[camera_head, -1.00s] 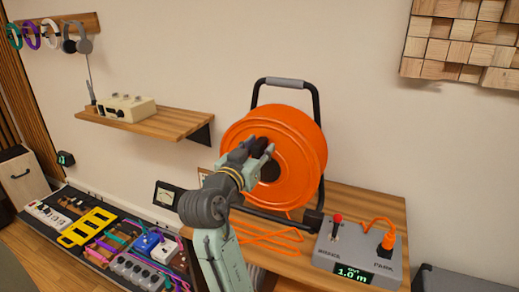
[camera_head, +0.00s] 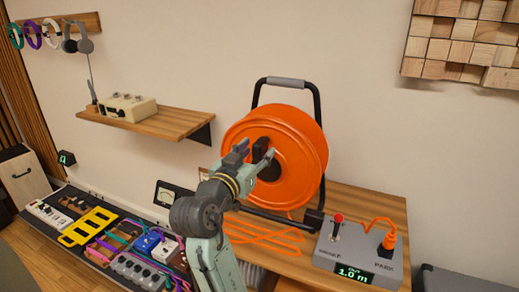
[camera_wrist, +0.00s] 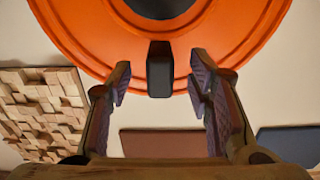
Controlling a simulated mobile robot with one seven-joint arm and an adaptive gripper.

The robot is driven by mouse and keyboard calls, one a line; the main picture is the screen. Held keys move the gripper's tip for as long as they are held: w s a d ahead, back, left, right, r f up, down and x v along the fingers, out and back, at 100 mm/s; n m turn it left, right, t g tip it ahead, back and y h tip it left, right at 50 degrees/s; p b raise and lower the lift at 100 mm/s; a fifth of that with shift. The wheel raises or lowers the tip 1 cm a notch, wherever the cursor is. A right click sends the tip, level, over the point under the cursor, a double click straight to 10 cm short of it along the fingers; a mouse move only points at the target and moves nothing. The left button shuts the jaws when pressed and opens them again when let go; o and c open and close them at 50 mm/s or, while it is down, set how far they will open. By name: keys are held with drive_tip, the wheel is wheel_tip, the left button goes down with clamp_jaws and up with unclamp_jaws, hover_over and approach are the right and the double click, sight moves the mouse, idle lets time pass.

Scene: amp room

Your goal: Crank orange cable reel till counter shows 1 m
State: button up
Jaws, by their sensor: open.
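The orange cable reel (camera_head: 305,140) stands upright in a black frame with a grey top grip. Its black crank handle (camera_wrist: 160,70) sticks out between my fingers in the wrist view, with clear gaps on both sides. My gripper (camera_head: 254,156) is open and empty in front of the reel face, and it also shows in the wrist view (camera_wrist: 160,88). It partly hides the reel's dark hub in the head view. The counter display (camera_head: 353,274) on the grey box reads 1.0 m.
The grey box (camera_head: 335,255) has a red-knobbed lever (camera_head: 337,220) and an orange plug (camera_head: 389,241). Orange cable (camera_head: 265,238) lies on the wooden table (camera_head: 385,205) beneath the reel. A wall shelf (camera_head: 150,122) and a pedalboard (camera_head: 95,240) are at left.

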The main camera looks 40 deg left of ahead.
drive_tip(key=v, duration=0.6)
drive_tip(key=shift+s, duration=0.2)
idle(0.4)
